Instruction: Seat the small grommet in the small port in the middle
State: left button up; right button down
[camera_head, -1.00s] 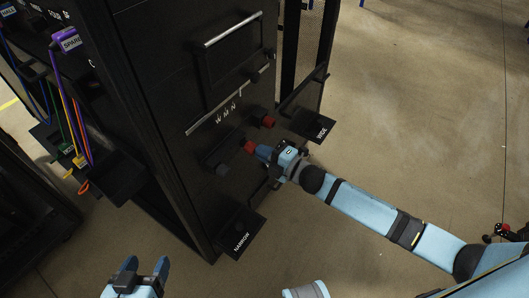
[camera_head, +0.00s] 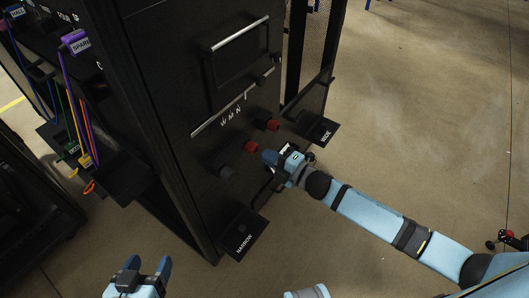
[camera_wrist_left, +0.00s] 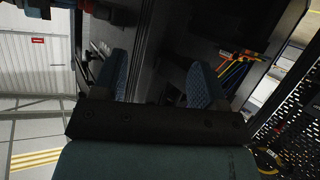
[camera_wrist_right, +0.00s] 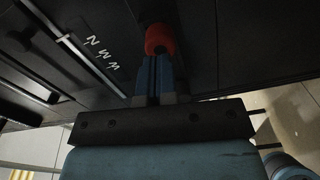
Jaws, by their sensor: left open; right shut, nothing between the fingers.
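On the black rack panel, a middle red round piece (camera_head: 251,147) sits between a dark round piece (camera_head: 226,172) and another red piece (camera_head: 273,124). I cannot tell from their looks which is the small grommet or how deep each sits. My right gripper (camera_head: 269,157) is shut and empty, just right of the middle red piece. In the right wrist view a red piece (camera_wrist_right: 160,40) is straight ahead of the shut fingertips (camera_wrist_right: 154,62), its port hidden behind it. My left gripper (camera_head: 146,268) is open and empty at bottom left, away from the panel.
Trays marked NARROW (camera_head: 240,236) and WIDE (camera_head: 318,131) stick out from the rack below the panel. The letters W, M and N (camera_head: 231,116) and a long bar handle (camera_head: 232,114) are above. Coloured cables (camera_head: 80,125) hang at left.

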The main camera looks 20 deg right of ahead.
jog(key=shift+s+d, duration=0.3)
jog(key=shift+s, duration=0.05)
pick_arm(q)
jog(key=shift+s+a+f+g+y+p, duration=0.35)
jog(key=shift+f+p, duration=0.25)
jog(key=shift+p, duration=0.3)
pick_arm(e)
jog(key=v, duration=1.3)
jog(key=shift+s+d, duration=0.15)
jog(key=shift+s, duration=0.05)
